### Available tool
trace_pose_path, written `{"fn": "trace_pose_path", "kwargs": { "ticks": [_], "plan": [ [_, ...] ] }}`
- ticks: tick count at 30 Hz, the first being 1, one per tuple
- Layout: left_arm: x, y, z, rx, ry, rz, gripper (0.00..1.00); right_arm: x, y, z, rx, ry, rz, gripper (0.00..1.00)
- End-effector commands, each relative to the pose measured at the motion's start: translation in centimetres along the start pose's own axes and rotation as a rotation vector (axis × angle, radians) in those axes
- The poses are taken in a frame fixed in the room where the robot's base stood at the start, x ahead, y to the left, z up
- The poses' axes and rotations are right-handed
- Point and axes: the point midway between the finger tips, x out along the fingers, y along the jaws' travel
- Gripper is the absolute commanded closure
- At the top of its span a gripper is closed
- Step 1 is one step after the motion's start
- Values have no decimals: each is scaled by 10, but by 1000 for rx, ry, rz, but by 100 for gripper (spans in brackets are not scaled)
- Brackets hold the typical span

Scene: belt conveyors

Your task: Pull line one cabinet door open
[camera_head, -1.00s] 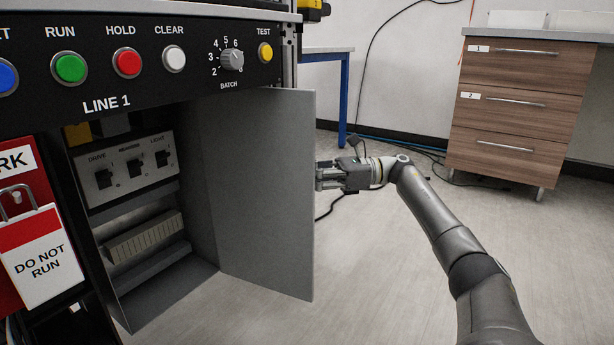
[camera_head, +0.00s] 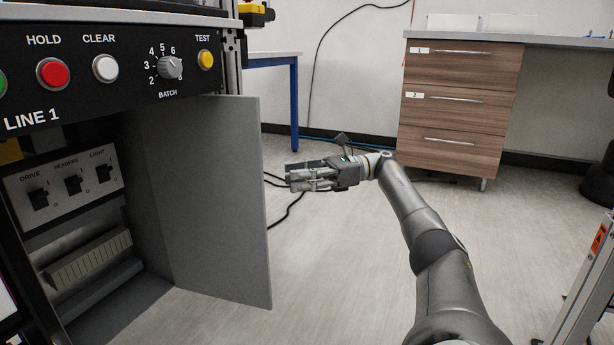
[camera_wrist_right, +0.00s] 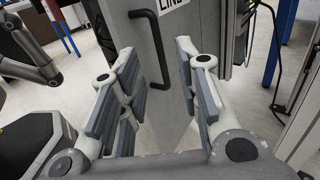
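The line one cabinet door (camera_head: 215,200) is a grey panel that stands swung open, with its inner face towards the head camera. The cabinet interior (camera_head: 75,230) shows to its left. My right gripper (camera_head: 290,182) is just right of the door's free edge, apart from it. In the right wrist view the gripper's fingers (camera_wrist_right: 160,95) are spread with nothing between the pads. Beyond them is the door's outer face (camera_wrist_right: 182,65) with a black bar handle (camera_wrist_right: 155,50) and a partly hidden "LINE" label. My left gripper is out of view.
The LINE 1 control panel (camera_head: 110,70) sits above the cabinet. Inside are a switch plate (camera_head: 70,185) and a terminal strip (camera_head: 88,258). A wooden drawer unit (camera_head: 460,100) and a blue-legged table (camera_head: 272,62) stand behind. Floor right of the door is clear apart from cables.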

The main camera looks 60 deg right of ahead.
Motion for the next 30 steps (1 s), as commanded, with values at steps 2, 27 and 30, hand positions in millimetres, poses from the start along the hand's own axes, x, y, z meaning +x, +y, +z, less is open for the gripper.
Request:
{"fn": "trace_pose_path", "kwargs": {
  "ticks": [2,27,30],
  "plan": [
    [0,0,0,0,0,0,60,-8,-1,1,-1,0,-2,69],
    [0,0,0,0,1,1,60,-22,0,0,1,1,0,69],
    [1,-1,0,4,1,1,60,-21,0,1,2,-2,1,69]
  ]
}}
